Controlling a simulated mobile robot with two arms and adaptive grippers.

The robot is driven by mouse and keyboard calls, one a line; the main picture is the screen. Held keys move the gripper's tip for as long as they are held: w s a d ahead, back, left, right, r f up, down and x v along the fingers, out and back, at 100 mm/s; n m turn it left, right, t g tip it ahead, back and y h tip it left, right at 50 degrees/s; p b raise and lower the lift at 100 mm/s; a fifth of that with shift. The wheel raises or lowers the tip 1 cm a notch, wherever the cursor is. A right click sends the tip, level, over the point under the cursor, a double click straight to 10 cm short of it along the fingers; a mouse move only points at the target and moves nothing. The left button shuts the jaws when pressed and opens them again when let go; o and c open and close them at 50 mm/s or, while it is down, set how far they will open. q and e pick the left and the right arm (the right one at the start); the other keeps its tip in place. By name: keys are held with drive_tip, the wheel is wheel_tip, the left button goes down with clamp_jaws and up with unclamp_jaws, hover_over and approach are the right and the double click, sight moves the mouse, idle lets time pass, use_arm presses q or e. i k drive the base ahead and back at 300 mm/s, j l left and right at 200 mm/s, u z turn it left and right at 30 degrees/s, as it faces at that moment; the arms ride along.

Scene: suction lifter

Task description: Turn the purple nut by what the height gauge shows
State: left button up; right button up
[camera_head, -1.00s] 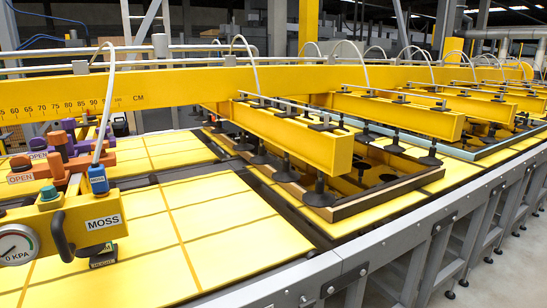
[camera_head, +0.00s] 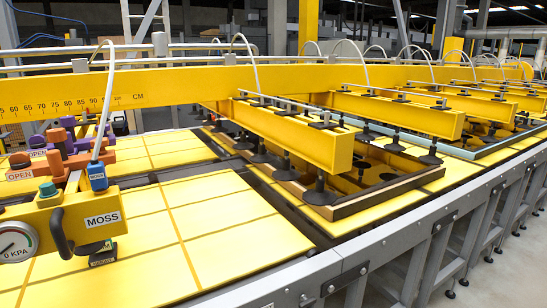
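Neither of my grippers is in view. Several small purple parts (camera_head: 57,135) sit among orange parts on the yellow lifter at the left edge. They are too small and crowded to tell which is the purple nut. A horizontal centimetre scale (camera_head: 50,108) runs along the long yellow beam at the upper left. A dark block with a small pale label (camera_head: 103,255) hangs under the MOSS end plate (camera_head: 101,220); I cannot read its label surely. A round dial (camera_head: 15,242) marked 0 KPA is cut by the left edge. No height reading can be made out.
Yellow panels (camera_head: 205,225) lie on a grey roller frame (camera_head: 375,250) that curves across the right. Yellow cross beams (camera_head: 290,135) with black suction cups stand over the panels. A pale hose (camera_head: 108,75) rises from a blue fitting (camera_head: 96,177). An OPEN label (camera_head: 20,174) marks an orange part.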

sight(67, 121)
drive_tip(key=k+j+u, duration=0.1)
drive_tip(key=j, duration=0.3)
drive_tip(key=k+j+u, duration=0.15)
drive_tip(key=j, duration=0.2)
drive_tip(key=k+j+u, duration=0.1)
drive_tip(key=j, duration=0.3)
drive_tip(key=k+j+u, duration=0.15)
drive_tip(key=j, duration=0.25)
drive_tip(key=i, duration=0.05)
